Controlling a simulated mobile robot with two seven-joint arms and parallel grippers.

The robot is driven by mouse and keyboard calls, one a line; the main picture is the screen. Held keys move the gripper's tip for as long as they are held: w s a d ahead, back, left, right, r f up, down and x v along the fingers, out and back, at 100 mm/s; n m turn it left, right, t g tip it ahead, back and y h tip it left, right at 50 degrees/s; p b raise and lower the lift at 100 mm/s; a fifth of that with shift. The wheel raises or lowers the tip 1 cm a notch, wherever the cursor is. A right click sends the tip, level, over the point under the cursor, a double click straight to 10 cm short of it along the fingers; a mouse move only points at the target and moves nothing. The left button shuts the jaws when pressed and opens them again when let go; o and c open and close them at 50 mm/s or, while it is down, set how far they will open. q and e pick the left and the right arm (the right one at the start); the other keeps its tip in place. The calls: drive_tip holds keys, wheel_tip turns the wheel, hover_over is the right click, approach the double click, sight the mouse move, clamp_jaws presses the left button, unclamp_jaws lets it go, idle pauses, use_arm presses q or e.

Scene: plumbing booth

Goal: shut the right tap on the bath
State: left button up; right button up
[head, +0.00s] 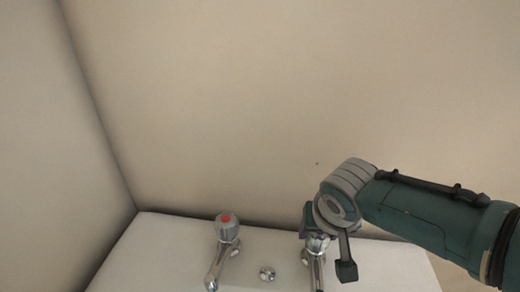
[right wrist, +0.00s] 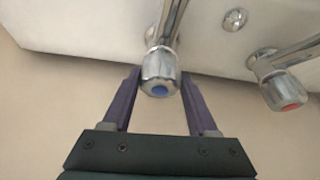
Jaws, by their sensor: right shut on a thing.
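The right tap (head: 317,268) is chrome and stands on the white bath at the lower middle of the head view. Its knob, with a blue centre (right wrist: 159,90), shows in the right wrist view. My right gripper (right wrist: 160,76) has one purple finger on each side of this knob and is shut on it. In the head view, my right gripper and wrist hide most of the knob. The left tap (head: 226,235), with a red centre, stands to the left, apart from my gripper; it also shows in the right wrist view (right wrist: 284,88). My left gripper is out of view.
A small chrome fitting (head: 267,273) sits between the taps. The bath rim (head: 160,245) meets beige walls (head: 230,110) at the back and left. The space above the left tap is clear.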

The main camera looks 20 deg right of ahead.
drive_tip(key=m+h+b, duration=0.1)
drive_tip(key=m, duration=0.2)
drive_tip(key=shift+a+f+m+g, duration=0.1)
drive_tip(key=shift+m+g, duration=0.2)
drive_tip(key=shift+g, duration=0.1)
drive_tip(key=m+h+b, duration=0.1)
drive_tip(key=m, duration=0.2)
drive_tip(key=shift+g, duration=0.4)
drive_tip(key=shift+m+b, duration=0.3)
drive_tip(key=shift+b, duration=0.1)
drive_tip(key=o, duration=1.4)
drive_tip(key=p+v, duration=0.3)
drive_tip(key=v, duration=0.2)
drive_tip(key=p+v, duration=0.3)
drive_tip(key=v, duration=0.2)
drive_tip(key=shift+w+p, duration=0.2)
drive_tip(key=shift+p, duration=0.2)
